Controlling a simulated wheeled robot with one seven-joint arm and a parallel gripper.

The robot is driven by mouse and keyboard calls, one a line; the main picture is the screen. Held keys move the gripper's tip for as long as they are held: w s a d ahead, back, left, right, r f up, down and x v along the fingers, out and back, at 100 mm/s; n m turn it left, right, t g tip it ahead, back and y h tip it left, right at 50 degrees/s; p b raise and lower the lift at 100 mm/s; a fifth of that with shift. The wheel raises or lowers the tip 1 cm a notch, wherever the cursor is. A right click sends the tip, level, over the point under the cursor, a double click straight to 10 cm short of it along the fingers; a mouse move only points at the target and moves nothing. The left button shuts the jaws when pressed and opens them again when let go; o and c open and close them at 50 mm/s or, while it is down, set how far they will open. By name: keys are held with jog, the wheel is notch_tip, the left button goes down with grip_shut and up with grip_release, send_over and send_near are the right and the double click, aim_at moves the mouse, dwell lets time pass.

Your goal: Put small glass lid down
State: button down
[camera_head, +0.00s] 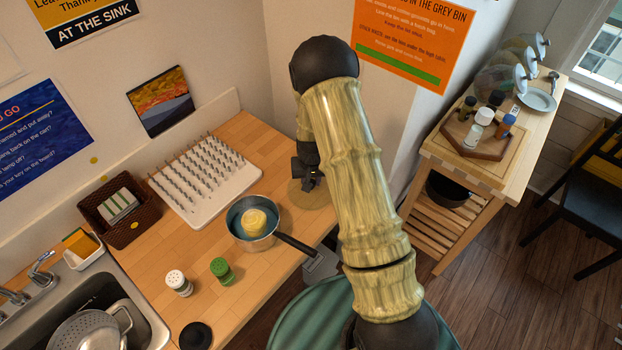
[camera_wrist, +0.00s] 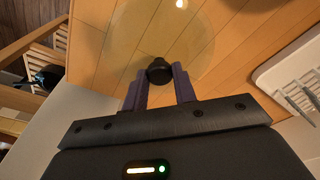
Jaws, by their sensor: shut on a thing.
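The small glass lid is a clear round disc (camera_head: 313,203) with a black knob (camera_wrist: 159,70). In the head view my gripper (camera_head: 309,180) is partly hidden behind my arm. I cannot tell whether the lid touches the counter or hangs just above it.
A pan (camera_head: 268,241) with a yellow lump in it stands left of the lid. A white pegged rack (camera_head: 240,184) stands behind. Two shakers (camera_head: 221,269) and a sink (camera_head: 140,325) are further left. A wooden cart (camera_head: 500,185) with several lids stands at right.

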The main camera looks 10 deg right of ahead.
aim_at(311, 193)
jog(key=shift+f, duration=0.1)
jog(key=c, duration=1.1)
grip_release()
jog(key=shift+w, duration=0.1)
jog(key=shift+a, duration=0.1)
jog(key=shift+r, duration=0.2)
jog(key=r+b, duration=0.1)
jog(key=r, duration=0.3)
jog(key=s+r+b, duration=0.1)
jog(key=r, duration=0.2)
jog(key=s+r, duration=0.1)
jog(key=r, duration=0.3)
jog(key=shift+r+b, duration=0.35)
jog(key=shift+b, duration=0.05)
jog(key=shift+a, duration=0.1)
